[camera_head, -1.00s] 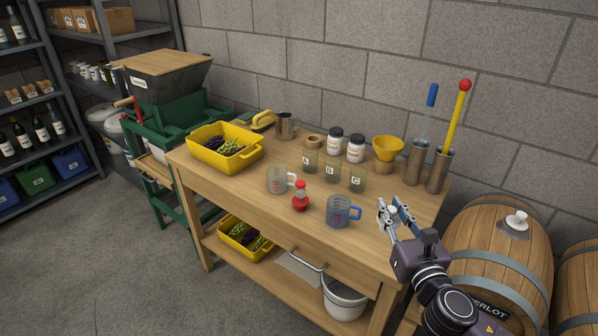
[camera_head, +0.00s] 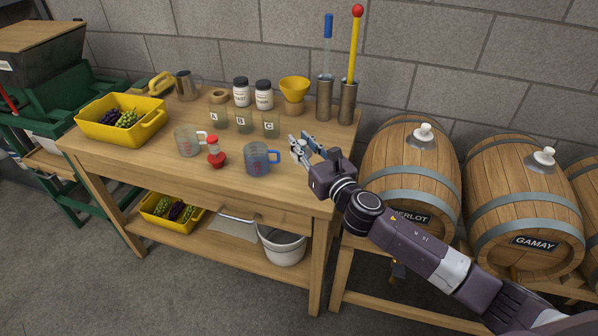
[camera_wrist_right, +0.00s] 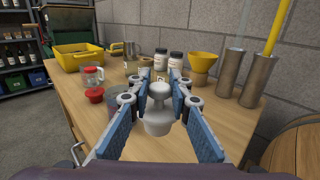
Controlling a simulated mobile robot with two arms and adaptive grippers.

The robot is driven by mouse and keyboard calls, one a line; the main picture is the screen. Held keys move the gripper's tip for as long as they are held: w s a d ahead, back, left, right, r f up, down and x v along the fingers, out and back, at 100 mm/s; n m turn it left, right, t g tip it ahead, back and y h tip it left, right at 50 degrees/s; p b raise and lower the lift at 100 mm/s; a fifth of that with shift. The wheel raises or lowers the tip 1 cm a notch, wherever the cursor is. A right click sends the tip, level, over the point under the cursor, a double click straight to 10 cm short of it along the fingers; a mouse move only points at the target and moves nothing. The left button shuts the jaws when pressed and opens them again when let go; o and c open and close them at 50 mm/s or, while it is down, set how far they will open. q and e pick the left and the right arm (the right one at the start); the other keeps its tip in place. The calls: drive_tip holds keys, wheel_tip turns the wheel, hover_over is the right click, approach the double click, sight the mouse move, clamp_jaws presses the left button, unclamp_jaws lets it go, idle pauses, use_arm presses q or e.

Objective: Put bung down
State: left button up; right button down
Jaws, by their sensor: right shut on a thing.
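My right gripper (camera_head: 306,150) is over the right end of the wooden table (camera_head: 185,172), to the right of the blue measuring jug. In the right wrist view the gripper (camera_wrist_right: 159,106) is shut on a white bung (camera_wrist_right: 158,122), with a blue-padded finger on each side. The bung is upright, its knob on top and its wider body below. It appears to be held above the tabletop; the gap is hard to judge. In the head view the bung is too small to tell from the fingers. My left gripper is in neither view.
Tall metal cylinders (camera_head: 347,102) stand behind. Barrels (camera_head: 410,172) with white bungs stand right. The table's front right corner is bare.

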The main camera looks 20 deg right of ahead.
wheel_tip(320, 180, down, 5)
drive_tip(key=shift+f+b, duration=0.15)
drive_tip(key=shift+b, duration=0.55)
drive_tip(key=shift+f+b, duration=0.8)
drive_tip(key=shift+f, duration=1.2)
drive_tip(key=shift+f, duration=0.15)
drive_tip(key=c, duration=1.8)
unclamp_jaws()
drive_tip(key=shift+o, duration=0.2)
drive_tip(key=s+d+b, duration=0.1)
drive_tip(key=s+d, duration=0.1)
drive_tip(key=s, duration=1)
